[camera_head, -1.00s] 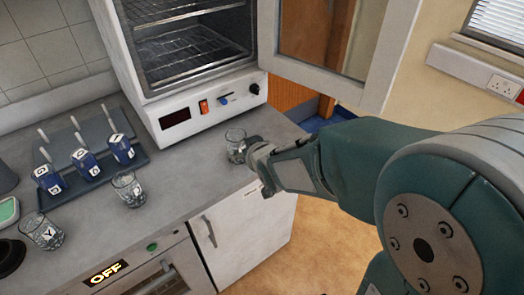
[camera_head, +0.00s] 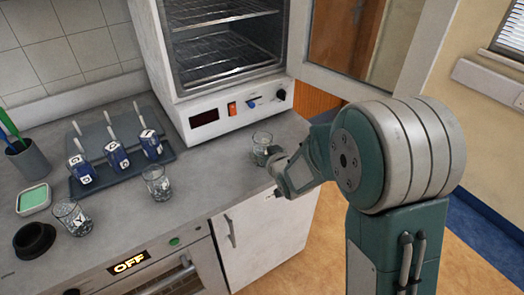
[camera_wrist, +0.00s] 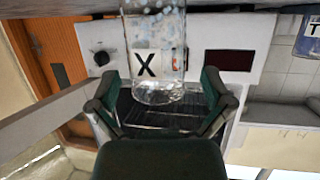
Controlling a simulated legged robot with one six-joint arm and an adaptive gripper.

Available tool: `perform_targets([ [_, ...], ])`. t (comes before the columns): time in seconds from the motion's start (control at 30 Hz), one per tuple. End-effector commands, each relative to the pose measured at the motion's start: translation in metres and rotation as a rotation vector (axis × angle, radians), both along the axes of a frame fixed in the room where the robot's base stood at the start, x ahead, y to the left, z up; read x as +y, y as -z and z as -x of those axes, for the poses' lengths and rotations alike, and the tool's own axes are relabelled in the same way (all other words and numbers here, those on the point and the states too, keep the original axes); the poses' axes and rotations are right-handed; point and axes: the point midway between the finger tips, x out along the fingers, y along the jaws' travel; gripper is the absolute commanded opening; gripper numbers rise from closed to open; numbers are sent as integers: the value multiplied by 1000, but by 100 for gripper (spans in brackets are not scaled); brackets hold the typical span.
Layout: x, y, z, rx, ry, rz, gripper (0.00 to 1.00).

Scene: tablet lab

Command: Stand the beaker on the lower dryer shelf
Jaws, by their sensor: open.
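A clear glass beaker (camera_head: 262,146) stands upright on the bench in front of the dryer's right side. My gripper (camera_head: 272,160) is open at the beaker, with a finger on each side in the wrist view (camera_wrist: 160,90). I cannot tell whether the fingers touch the glass. The dryer (camera_head: 205,120) has its door open. Its lower wire shelf (camera_head: 215,57) shows inside, and looks empty.
A second beaker (camera_head: 157,184) and a beaker marked Y (camera_head: 71,218) stand left on the bench. Blue bottles (camera_head: 117,156) sit on a dark tray (camera_head: 165,155) at the back. The open dryer door (camera_head: 415,75) swings out to the right, behind my arm.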

Motion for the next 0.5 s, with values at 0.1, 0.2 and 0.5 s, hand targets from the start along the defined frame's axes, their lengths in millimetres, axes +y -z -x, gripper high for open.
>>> perform_targets([
  [0.1,5,9,-17,1,0,0,100],
  [0.2,9,13,-28,0,0,-1,100],
  [0.5,11,15,-33,1,0,0,100],
])
